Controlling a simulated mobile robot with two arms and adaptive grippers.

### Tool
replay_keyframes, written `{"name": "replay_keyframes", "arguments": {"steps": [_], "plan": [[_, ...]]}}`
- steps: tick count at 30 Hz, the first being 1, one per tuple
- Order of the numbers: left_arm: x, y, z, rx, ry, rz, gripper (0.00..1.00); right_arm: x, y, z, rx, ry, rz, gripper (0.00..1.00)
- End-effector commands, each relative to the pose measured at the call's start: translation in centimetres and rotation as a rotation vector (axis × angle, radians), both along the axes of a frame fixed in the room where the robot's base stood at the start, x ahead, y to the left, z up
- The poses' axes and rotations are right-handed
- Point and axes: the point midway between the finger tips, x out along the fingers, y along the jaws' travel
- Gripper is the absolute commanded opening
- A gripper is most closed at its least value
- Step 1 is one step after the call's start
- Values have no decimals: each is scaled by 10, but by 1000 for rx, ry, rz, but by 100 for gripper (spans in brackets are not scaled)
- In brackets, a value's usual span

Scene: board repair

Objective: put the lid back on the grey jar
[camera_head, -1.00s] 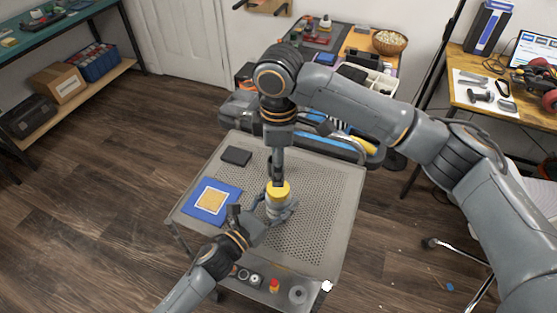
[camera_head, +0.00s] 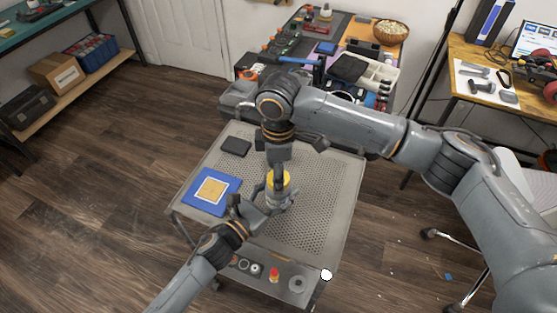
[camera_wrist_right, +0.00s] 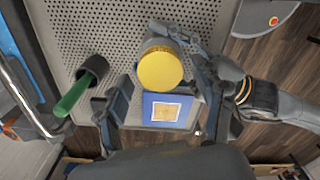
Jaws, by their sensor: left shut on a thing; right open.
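The grey jar (camera_head: 274,200) stands on the perforated cart top (camera_head: 325,200). The yellow lid (camera_head: 284,178) sits on top of the jar; whether it is fully seated I cannot tell. In the right wrist view the lid (camera_wrist_right: 161,70) is a round yellow disc covering the jar's mouth. My left gripper (camera_head: 276,207) is shut around the jar's side. My right gripper (camera_head: 277,182) is just above the lid, pointing down, and hides part of it. In the right wrist view its fingers (camera_wrist_right: 165,100) are apart and empty, with the lid ahead of them.
A blue mat with a beige square (camera_head: 212,191) and a dark flat block (camera_head: 236,147) lie on the cart's left. A green-handled tool (camera_wrist_right: 75,95) shows in the right wrist view. The cart's right side is clear. A cluttered table (camera_head: 325,50) stands behind.

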Motion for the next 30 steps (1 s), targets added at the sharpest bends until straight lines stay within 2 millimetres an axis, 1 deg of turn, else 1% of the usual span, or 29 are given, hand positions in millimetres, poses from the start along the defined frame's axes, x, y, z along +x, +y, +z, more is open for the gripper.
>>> {"name": "replay_keyframes", "arguments": {"steps": [4,12,14,15,17,18,20,21,25,28,30], "plan": [[0,1,-1,3,0,2,0,0,0,-7,1,-1,-1,68],[0,1,-1,3,0,2,0,0,0,-8,1,-1,-1,68],[0,1,-1,3,0,2,0,0,0,-8,1,-1,-1,56],[0,1,-1,3,0,2,0,0,0,-8,1,-1,0,48],[0,1,-1,3,0,2,0,0,0,-8,1,-1,0,36],[0,1,-1,3,0,2,0,0,0,-8,1,-1,0,27],[0,1,-1,3,0,2,0,0,0,-8,1,-1,0,15],[0,1,-1,3,0,1,0,0,0,-8,1,-1,0,11],[0,1,-1,3,0,1,0,0,0,-8,1,0,-23,11],[0,1,-1,3,0,1,0,-1,1,-9,1,1,-110,11],[0,1,-1,3,0,1,0,0,0,-8,0,0,-104,11]]}}
